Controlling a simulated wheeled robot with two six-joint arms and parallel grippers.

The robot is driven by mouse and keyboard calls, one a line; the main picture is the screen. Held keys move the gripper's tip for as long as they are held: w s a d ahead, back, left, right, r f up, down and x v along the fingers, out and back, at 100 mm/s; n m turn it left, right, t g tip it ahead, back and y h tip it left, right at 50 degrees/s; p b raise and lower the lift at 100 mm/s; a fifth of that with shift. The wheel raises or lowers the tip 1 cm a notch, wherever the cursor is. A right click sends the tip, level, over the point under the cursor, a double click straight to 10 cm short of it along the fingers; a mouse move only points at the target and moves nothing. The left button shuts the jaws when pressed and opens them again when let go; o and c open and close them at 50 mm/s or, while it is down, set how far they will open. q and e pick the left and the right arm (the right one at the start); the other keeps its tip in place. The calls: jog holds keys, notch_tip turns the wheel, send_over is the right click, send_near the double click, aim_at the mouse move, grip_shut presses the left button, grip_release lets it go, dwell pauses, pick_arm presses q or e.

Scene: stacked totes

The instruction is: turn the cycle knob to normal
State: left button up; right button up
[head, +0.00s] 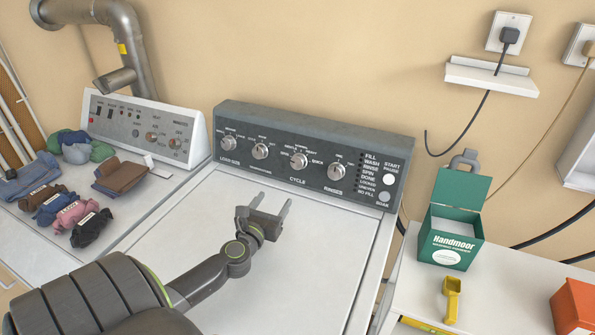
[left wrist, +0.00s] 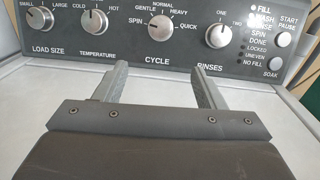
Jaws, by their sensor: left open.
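The cycle knob (head: 298,161) is a round silver knob on the dark control panel of the washer, third from the left. It also shows in the left wrist view (left wrist: 160,25), above the word CYCLE, with SPIN, GENTLE, NORMAL, HEAVY and QUICK around it. NORMAL is at the top of its dial. I cannot tell for sure which label its pointer faces. My left gripper (head: 272,203) is open and empty over the white washer lid, in front of the panel and apart from the knob. In the left wrist view its fingers point toward the panel, with the knob between their lines.
The temperature knob (head: 260,151) and rinses knob (head: 336,172) flank the cycle knob. A green box (head: 452,240) and yellow scoop (head: 451,298) stand on the right surface. Folded clothes (head: 75,212) lie on the left machine. The washer lid (head: 190,215) is clear.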

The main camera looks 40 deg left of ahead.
aim_at(296, 165)
pick_arm(q)
jog(key=shift+w+a+r, duration=0.1)
jog(key=shift+w, duration=0.3)
jog(key=b+x, duration=0.1)
jog(key=x, duration=1.3)
jog(key=shift+w+a, duration=0.15)
jog(key=shift+w, duration=0.2)
jog(key=shift+w+a+r, duration=0.1)
jog(key=shift+w+a, duration=0.1)
jog(key=shift+w, duration=0.35)
jog(key=shift+c, duration=0.2)
jog(key=c, duration=0.9)
